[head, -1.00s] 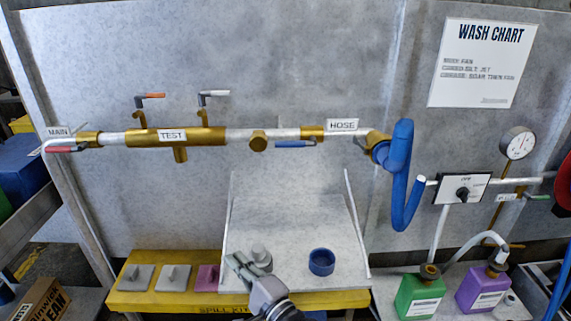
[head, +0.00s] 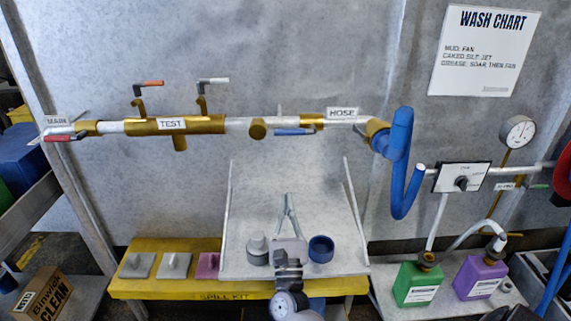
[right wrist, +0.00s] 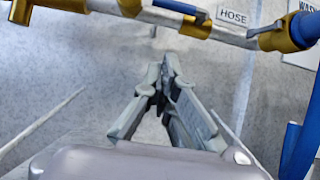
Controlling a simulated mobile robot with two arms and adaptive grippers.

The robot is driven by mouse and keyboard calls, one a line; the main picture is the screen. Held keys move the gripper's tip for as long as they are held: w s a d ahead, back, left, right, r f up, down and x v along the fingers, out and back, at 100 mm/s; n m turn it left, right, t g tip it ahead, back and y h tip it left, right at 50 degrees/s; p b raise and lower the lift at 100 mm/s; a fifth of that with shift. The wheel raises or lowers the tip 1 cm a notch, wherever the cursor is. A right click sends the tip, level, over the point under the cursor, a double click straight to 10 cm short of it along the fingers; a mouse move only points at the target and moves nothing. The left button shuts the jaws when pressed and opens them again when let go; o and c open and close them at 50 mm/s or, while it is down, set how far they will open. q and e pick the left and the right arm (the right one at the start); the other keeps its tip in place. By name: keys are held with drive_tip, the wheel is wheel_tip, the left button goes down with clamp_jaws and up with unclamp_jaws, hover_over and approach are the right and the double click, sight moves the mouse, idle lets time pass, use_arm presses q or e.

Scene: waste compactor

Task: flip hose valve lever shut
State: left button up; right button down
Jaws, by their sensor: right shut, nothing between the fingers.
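The hose valve lever (head: 293,132) is blue and lies along the pipe, just left of the HOSE label (head: 342,113). The brass hose valve (head: 312,121) sits on the pipe above it. In the right wrist view the blue lever (right wrist: 180,8) shows at the top edge, left of the HOSE label (right wrist: 234,17). My right gripper (head: 288,196) is shut and empty, pointing up toward the pipe. It is below the lever and apart from it. The shut fingers also show in the right wrist view (right wrist: 163,75). My left gripper is not in view.
A grey sloped tray (head: 340,225) stands below the pipe, with a grey cap (head: 257,249) and a blue ring (head: 321,249). The red main lever (head: 60,138) and brass test section (head: 205,125) are left along the pipe. A blue hose (head: 402,160) hangs at the right.

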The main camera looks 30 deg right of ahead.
drive_tip(key=s+a+r+p+x, duration=0.1)
drive_tip(key=r+p+x, duration=0.1)
drive_tip(key=p+x, duration=0.5)
drive_tip(key=shift+x, duration=2.85)
drive_tip(key=shift+s+r, duration=0.1)
drive_tip(key=shift+r, duration=0.05)
